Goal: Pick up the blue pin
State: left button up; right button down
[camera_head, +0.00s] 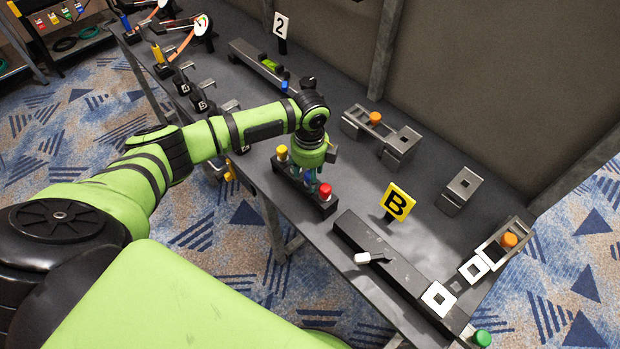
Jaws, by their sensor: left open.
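A black pin block (327,208) stands on the dark table. A yellow pin (282,154) is at its left end and a red pin (325,191) at its right end. My left gripper (309,181) points down over the middle of the block, between these two pins. A bit of blue shows low between its fingers, but it is too small and covered to tell how the fingers sit around it. The left gripper is open. A small blue piece (285,84) also shows farther back, by the long grey rail. My right gripper is not in view.
A long dark bar (385,255) with a white-ended lever (362,258) is in front. Grey blocks with an orange knob (375,118) stand behind. The wall closes the back.

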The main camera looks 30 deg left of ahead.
pick_arm(q)
grip_shut()
notch_tip(320, 180, up, 10)
jog(key=shift+b, duration=0.9)
jog(key=shift+p, duration=0.65)
